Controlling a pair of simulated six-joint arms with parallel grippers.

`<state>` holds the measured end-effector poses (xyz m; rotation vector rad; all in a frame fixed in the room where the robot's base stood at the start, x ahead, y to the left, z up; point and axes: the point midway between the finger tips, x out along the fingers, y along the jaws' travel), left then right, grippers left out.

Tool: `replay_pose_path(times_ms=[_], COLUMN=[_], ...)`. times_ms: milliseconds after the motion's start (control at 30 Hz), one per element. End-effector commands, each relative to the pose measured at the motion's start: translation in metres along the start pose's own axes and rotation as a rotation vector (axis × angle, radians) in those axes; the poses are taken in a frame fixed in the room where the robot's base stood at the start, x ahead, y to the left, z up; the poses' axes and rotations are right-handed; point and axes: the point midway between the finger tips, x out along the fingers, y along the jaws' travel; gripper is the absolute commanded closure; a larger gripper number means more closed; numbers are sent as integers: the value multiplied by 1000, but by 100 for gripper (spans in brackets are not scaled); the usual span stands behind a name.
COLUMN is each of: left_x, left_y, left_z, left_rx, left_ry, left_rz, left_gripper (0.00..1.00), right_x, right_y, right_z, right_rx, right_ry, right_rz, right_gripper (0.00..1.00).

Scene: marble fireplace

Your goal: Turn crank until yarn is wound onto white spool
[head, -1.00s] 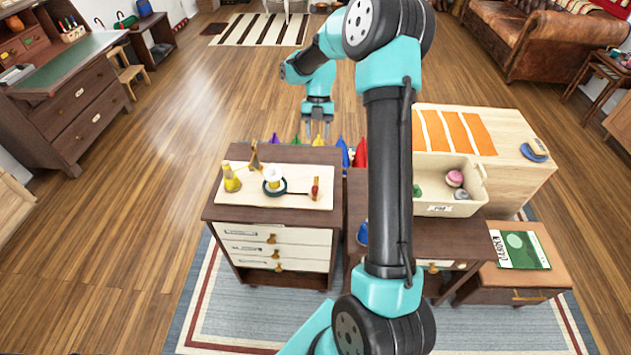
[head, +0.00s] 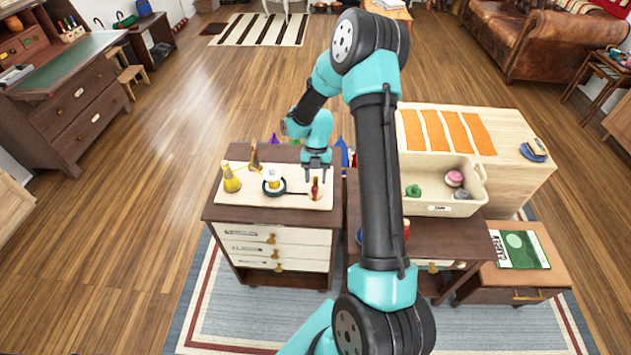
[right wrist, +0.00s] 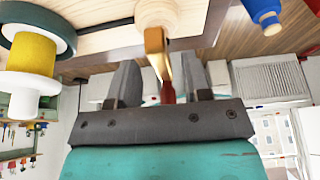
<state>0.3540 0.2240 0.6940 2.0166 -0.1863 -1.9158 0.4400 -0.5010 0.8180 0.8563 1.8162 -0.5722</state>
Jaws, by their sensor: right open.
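The winder's pale board (head: 300,202) lies on the left cabinet. The white spool (head: 273,186) stands on a dark round base near its middle; in the right wrist view the spool (right wrist: 28,82) shows a yellow band. A yellow yarn cone (head: 231,181) stands at the board's left, beside a wooden guide post (head: 254,158). The crank's red handle (head: 315,190) is at the board's right end. My right gripper (head: 317,175) is open just over the handle, pointing down. In the right wrist view the brass crank piece (right wrist: 156,52) and red grip appear between its fingers, with gaps both sides.
A cream bin (head: 440,203) with green and pink items stands on the desk at right. Orange strips (head: 448,131) lie on the pale wooden top behind it. Blue and red objects stand close by the cabinet's right side, partly behind my arm.

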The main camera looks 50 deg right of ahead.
Motion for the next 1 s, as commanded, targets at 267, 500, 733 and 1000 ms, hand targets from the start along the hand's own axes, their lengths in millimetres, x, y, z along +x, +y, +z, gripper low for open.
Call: replay_pose_path(times_ms=[267,500,733,1000], left_x=[0,0,0,0], left_y=[0,0,0,0], left_z=[0,0,0,0], left_rx=[0,0,0,0], left_ry=[0,0,0,0], left_rz=[0,0,0,0], left_gripper=[32,32,32,32], right_x=[18,17,17,17], right_y=[0,0,0,0], right_z=[0,0,0,0], right_rx=[-1,-1,-1,-1], right_ry=[0,0,0,0], right_rz=[-1,-1,0,0], right_gripper=[55,57,79,100])
